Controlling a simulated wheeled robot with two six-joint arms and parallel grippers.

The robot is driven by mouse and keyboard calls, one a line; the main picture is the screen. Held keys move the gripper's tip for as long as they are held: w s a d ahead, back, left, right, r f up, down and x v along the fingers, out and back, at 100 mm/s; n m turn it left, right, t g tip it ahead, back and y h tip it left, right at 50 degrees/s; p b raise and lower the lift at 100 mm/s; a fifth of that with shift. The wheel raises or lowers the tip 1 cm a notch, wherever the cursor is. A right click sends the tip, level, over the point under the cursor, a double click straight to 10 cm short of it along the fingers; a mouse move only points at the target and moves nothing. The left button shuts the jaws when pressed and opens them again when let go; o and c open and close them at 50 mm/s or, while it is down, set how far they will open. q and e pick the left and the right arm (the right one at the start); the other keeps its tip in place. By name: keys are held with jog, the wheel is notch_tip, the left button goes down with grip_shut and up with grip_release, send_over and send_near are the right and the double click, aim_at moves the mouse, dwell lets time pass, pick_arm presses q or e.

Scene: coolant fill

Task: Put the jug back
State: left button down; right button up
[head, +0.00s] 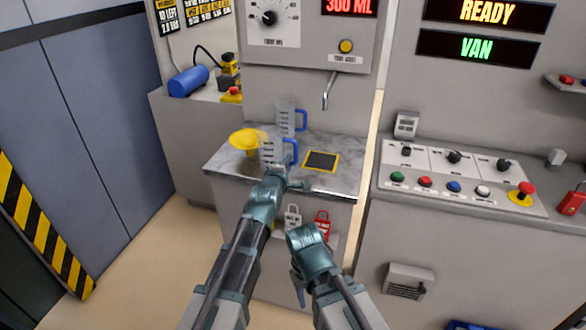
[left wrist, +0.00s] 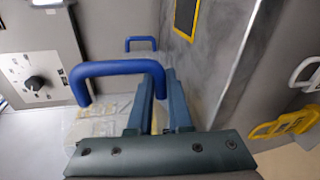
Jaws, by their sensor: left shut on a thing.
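A clear jug with a blue handle (head: 271,153) is at the front of the grey worktop (head: 228,166). My left gripper (head: 288,176) is shut on its handle, which shows between the fingers in the left wrist view (left wrist: 118,68). I cannot tell whether this jug rests on the worktop or hangs just above it. A second clear jug with a blue handle (head: 286,119) stands behind it; its handle also shows in the left wrist view (left wrist: 140,40). A yellow-bordered dark square (head: 321,160) lies right of the jugs. My right gripper (head: 300,288) is low in front; its fingers are unclear.
A yellow funnel (head: 244,138) is left of the front jug. A metal spout (head: 328,92) hangs above the worktop's back. Padlocks, one grey (head: 292,218) and one red (head: 322,226), are below its front edge. A control panel (head: 460,178) stands to the right.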

aim_at(294, 174)
pick_arm(q)
jog(key=x, duration=0.2)
jog(key=d+x, duration=0.1)
jog(key=x, duration=0.1)
jog(key=shift+r, duration=0.25)
jog(key=shift+a+f, duration=0.1)
notch_tip(294, 174, down, 3)
jog(key=b, duration=0.3)
jog(key=shift+f+b, duration=0.2)
jog(key=shift+b, duration=0.15)
jog(key=shift+f, duration=0.15)
jog(key=c, duration=1.1)
grip_release()
